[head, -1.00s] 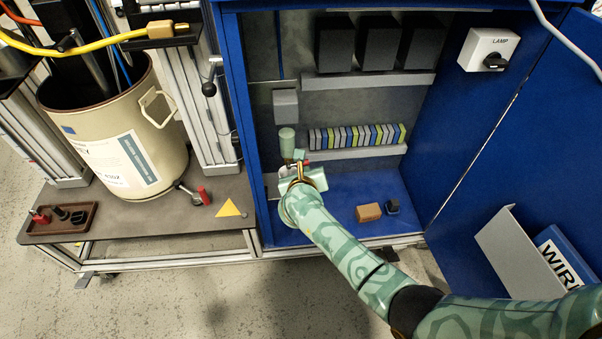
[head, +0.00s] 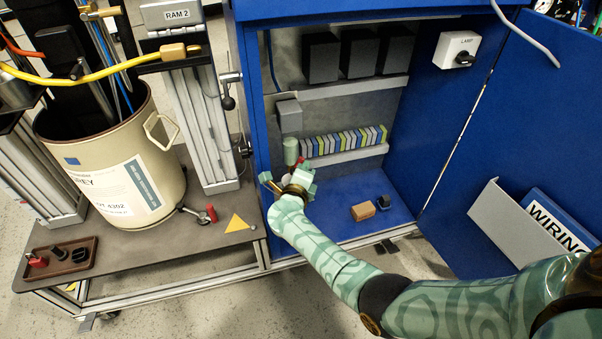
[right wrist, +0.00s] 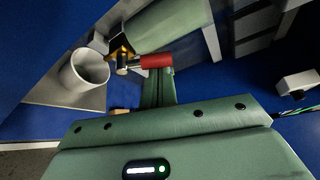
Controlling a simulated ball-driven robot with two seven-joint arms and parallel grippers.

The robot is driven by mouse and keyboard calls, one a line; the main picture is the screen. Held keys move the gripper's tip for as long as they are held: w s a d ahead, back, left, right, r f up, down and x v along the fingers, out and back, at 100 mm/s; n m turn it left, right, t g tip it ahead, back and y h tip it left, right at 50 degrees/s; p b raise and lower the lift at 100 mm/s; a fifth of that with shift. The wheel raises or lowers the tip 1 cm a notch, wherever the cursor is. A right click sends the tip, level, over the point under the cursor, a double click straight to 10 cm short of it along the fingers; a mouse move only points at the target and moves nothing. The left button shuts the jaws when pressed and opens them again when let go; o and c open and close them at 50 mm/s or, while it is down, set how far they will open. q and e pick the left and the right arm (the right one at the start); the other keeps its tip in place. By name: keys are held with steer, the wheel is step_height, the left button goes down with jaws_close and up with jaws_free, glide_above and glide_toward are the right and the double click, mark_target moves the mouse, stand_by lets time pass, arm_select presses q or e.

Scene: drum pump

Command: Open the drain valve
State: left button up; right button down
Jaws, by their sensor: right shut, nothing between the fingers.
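The drain valve (right wrist: 125,63) shows in the right wrist view as a metal body with a red lever handle (right wrist: 156,61), at the lower end of a green cylinder (right wrist: 165,25). The lever points right in that view. In the head view the green cylinder (head: 290,150) stands inside the blue cabinet, with a bit of red beside it; my gripper hides most of the valve. My right gripper (head: 283,182) is shut and empty there. Its fingers (right wrist: 158,92) reach up to the red handle in the right wrist view; I cannot tell whether they touch. My left gripper is not in view.
A white round cup or pipe end (right wrist: 84,72) sits left of the valve. The cabinet floor holds a tan block (head: 363,211) and a small dark block (head: 384,202). Left stands a cream drum (head: 115,165), with another red-handled fitting (head: 207,214) at its base. The cabinet door is open.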

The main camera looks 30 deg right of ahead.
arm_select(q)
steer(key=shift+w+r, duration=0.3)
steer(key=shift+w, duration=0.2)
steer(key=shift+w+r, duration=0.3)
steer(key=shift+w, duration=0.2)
arm_select(e)
steer(key=shift+w+a+r+n+h, duration=0.15)
steer(key=shift+a+r+n+h, duration=0.15)
steer(key=shift+a+n, duration=0.3)
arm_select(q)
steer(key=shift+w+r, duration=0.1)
